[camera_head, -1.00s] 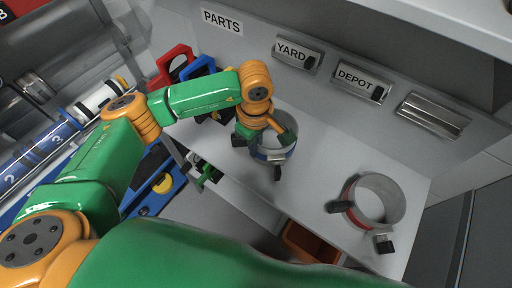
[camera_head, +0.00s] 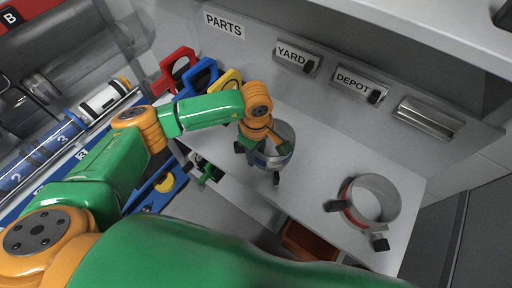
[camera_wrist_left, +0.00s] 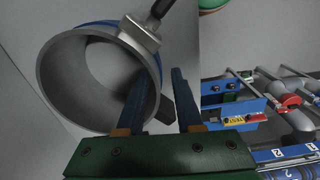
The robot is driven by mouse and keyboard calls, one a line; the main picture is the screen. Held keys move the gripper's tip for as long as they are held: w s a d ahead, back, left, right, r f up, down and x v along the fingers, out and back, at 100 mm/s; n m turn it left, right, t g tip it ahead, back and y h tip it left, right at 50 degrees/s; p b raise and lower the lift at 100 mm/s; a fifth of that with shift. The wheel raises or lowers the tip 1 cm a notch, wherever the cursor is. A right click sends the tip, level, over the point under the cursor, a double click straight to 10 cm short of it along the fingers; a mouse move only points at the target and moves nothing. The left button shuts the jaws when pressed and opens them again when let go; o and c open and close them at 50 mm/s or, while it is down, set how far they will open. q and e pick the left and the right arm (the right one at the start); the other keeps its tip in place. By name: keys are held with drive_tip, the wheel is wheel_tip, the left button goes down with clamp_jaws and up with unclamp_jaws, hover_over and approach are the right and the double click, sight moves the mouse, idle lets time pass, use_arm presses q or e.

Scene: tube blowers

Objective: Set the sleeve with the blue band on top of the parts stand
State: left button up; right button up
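The sleeve with the blue band (camera_head: 284,158) is a short grey metal ring with dark-handled clamps. It stands on the white top (camera_head: 318,150) below a wall sign reading PARTS (camera_head: 224,25); I take this top to be the parts stand. My left gripper (camera_head: 260,146) is at the sleeve's left side. In the left wrist view the blue-banded sleeve (camera_wrist_left: 52,68) fills the upper left. The left gripper (camera_wrist_left: 165,85) has its fingers apart there, one seen against the sleeve's opening, the other outside its wall. Firm contact is not visible. My right gripper is not in view.
A red-banded sleeve (camera_head: 382,191) stands on the white top at the right. Red (camera_head: 178,66), blue (camera_head: 197,77) and yellow (camera_head: 231,80) ring-shaped parts stand at its back left. YARD (camera_head: 291,54) and DEPOT (camera_head: 357,82) holders are on the wall. An orange bin (camera_head: 302,240) sits below the front edge.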

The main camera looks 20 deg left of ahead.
use_arm(q)
wheel_tip(320, 180, up, 12)
drive_tip(key=b, duration=0.3)
drive_tip(key=shift+f+b, duration=0.15)
drive_tip(key=shift+b, duration=0.15)
drive_tip(key=shift+r, duration=0.2)
